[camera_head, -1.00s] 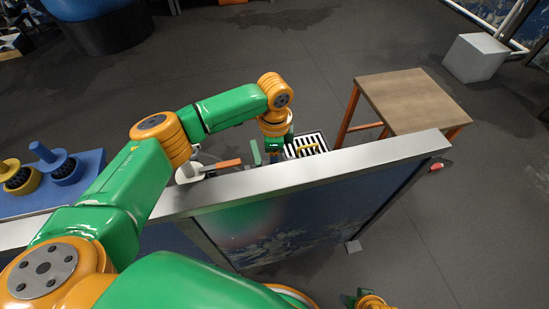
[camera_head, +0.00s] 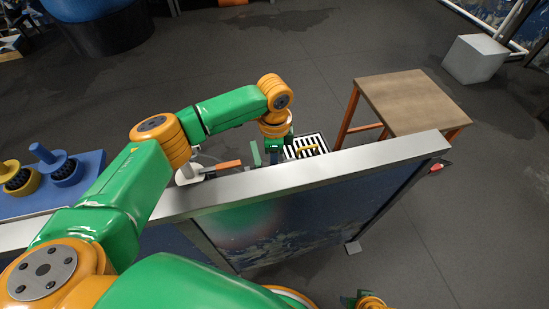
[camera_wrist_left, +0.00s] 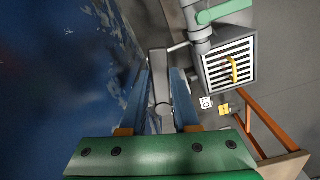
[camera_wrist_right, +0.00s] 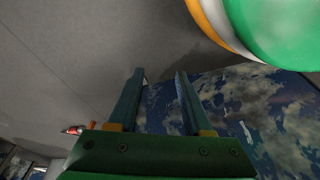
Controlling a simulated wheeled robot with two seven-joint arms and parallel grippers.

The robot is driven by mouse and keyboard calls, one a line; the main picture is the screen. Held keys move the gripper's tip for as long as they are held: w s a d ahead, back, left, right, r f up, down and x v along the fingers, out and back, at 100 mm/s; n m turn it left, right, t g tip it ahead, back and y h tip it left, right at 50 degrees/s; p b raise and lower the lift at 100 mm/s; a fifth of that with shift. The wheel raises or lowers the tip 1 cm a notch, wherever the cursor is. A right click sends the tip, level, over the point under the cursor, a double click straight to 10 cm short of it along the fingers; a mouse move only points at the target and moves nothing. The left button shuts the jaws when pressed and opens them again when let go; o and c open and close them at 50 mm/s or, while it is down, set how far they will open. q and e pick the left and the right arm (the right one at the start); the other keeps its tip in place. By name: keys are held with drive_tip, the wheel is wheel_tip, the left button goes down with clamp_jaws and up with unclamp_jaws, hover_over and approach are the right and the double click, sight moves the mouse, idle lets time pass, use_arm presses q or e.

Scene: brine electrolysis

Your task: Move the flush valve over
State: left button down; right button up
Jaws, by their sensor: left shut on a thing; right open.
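In the left wrist view a grey lever-like part (camera_wrist_left: 160,88) with a round boss lies between the fingers of my left gripper (camera_wrist_left: 161,72), which is shut on it. I cannot tell for sure that this is the flush valve. A green handle (camera_wrist_left: 222,11) on a grey pipe is beyond it. In the head view my left gripper (camera_head: 275,146) is low behind the metal-topped partition, and its fingertips are hidden. An orange lever (camera_head: 229,164) and the green handle (camera_head: 256,153) stand to its left. My right gripper (camera_wrist_right: 160,72) is open and empty, near a blue picture panel.
The partition's metal top (camera_head: 310,172) runs across the head view in front of the left gripper. A slotted grate (camera_head: 304,145) with a yellow handle is right of it. A wooden-topped stool (camera_head: 412,100) stands further right. Blue and yellow fittings (camera_head: 60,168) are at far left.

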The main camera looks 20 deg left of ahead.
idle(0.7)
use_arm(q)
drive_tip(key=shift+r, duration=0.1)
drive_tip(key=n+p, duration=0.1)
drive_tip(key=p, duration=0.3)
drive_tip(key=shift+s+d+r, duration=0.1)
drive_tip(key=shift+s+r, duration=0.2)
drive_tip(key=shift+r, duration=0.05)
drive_tip(key=shift+s+d+f+n+p, duration=0.2)
drive_tip(key=shift+n+p, duration=0.4)
drive_tip(key=shift+p, duration=0.55)
drive_tip(key=shift+s+d+f+n+p, duration=0.1)
drive_tip(key=shift+s+f+n+p, duration=0.15)
drive_tip(key=shift+n+p, duration=0.65)
use_arm(e)
drive_tip(key=s+d+f, duration=0.1)
drive_tip(key=s+d, duration=0.4)
drive_tip(key=s, duration=0.3)
drive_tip(key=shift+s+d+f+h, duration=0.25)
drive_tip(key=shift+s+f+h, duration=0.05)
drive_tip(key=shift+f+h, duration=0.1)
use_arm(q)
drive_tip(key=c, duration=0.6)
unclamp_jaws()
drive_tip(key=shift+m, duration=0.3)
drive_tip(key=shift+c, duration=0.2)
